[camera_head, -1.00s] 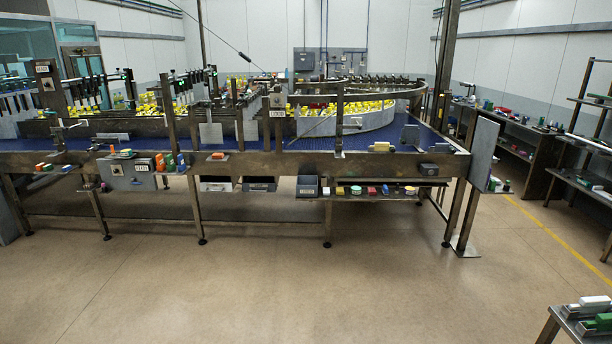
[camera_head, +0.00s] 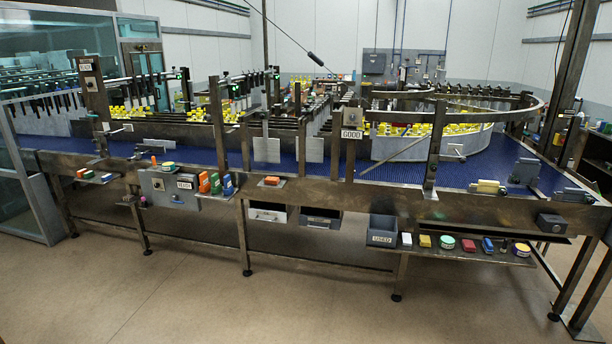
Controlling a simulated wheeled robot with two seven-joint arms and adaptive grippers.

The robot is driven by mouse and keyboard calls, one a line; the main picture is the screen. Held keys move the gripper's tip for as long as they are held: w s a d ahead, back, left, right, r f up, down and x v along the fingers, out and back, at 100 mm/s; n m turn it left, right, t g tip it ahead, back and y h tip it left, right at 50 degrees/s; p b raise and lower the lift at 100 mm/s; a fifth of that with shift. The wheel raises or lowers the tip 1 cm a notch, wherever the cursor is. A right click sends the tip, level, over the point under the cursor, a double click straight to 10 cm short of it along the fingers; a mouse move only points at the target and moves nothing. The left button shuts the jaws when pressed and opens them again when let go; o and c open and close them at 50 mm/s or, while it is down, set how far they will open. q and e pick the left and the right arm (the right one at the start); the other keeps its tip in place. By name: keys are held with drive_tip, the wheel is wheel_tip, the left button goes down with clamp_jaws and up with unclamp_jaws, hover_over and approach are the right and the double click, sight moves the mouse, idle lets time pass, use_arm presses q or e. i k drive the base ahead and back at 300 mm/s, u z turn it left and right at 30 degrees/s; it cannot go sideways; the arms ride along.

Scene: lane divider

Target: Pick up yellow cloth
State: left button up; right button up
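No cloth can be told for certain at this distance. A pale yellow item (camera_head: 488,186) lies on the right front edge of the conveyor table (camera_head: 330,195); I cannot tell if it is cloth. A small yellow item (camera_head: 425,240) sits on the low shelf under the table, between a white-and-orange item (camera_head: 406,239) and a round green-rimmed tin (camera_head: 447,242). Neither of my grippers is in view.
A grey bin labelled USED (camera_head: 382,230) hangs left of the low shelf. Red (camera_head: 467,245) and blue (camera_head: 487,245) items share that shelf. Orange, green and blue items stand by a grey box (camera_head: 168,190) at the left. Bare floor (camera_head: 190,300) lies in front; table legs reach it.

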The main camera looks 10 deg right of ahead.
sight(425, 241)
drive_tip(key=i, duration=2.1)
drive_tip(key=z, duration=0.75)
drive_tip(key=i, duration=2)
drive_tip(key=z, duration=0.75)
